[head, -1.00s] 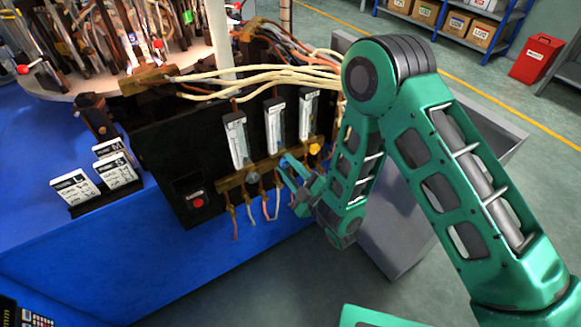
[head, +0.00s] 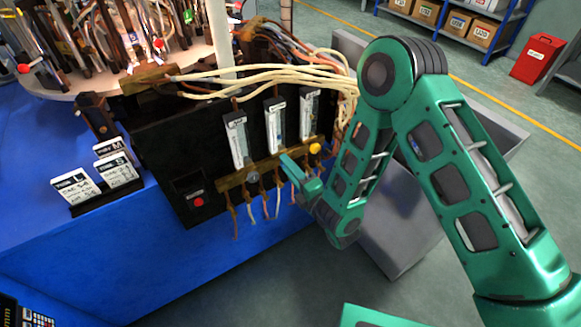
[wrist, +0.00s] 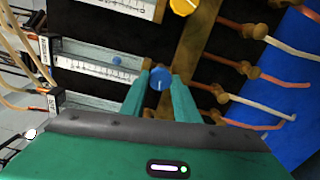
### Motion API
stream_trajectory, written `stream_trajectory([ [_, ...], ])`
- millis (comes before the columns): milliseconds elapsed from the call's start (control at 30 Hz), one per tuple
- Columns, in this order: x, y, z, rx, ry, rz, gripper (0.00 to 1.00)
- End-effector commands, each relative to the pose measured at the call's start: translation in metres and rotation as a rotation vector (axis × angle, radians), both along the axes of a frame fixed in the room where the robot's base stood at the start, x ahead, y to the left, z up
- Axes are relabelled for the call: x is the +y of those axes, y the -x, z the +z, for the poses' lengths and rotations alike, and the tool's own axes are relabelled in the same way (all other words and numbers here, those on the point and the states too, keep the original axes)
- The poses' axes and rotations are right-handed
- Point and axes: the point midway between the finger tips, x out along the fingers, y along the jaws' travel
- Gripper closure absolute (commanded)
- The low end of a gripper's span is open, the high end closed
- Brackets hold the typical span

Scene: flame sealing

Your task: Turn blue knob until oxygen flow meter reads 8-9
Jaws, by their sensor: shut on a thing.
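The blue knob (wrist: 159,78) shows in the wrist view on the brass bar, between the fingertips of my gripper (wrist: 159,86). My gripper is shut on it. In the head view my gripper (head: 287,166) is at the middle of the bar and hides the knob. The middle flow meter (head: 275,126) is a clear upright tube on the black panel above it. In the wrist view this flow meter (wrist: 85,65) lies sideways, with a small blue float (wrist: 116,60) in its tube. Its scale numbers are too small to read.
A yellow knob (head: 315,148) is to the right on the brass bar (head: 230,183), and a grey knob (head: 253,177) is to the left. Thin hoses hang below the bar. A red button (head: 198,201) is on the lower left of the black panel. Label cards (head: 75,188) stand on the blue table.

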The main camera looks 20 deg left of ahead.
Motion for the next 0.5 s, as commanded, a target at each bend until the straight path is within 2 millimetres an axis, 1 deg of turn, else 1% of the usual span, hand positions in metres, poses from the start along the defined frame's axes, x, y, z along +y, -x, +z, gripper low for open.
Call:
stream_trajectory([
  [33,-0.0010,-0.0028,-0.0003,-0.010,0.009,-0.004,0.94],
  [500,-0.0011,-0.0028,-0.0006,-0.036,0.032,-0.004,0.94],
])
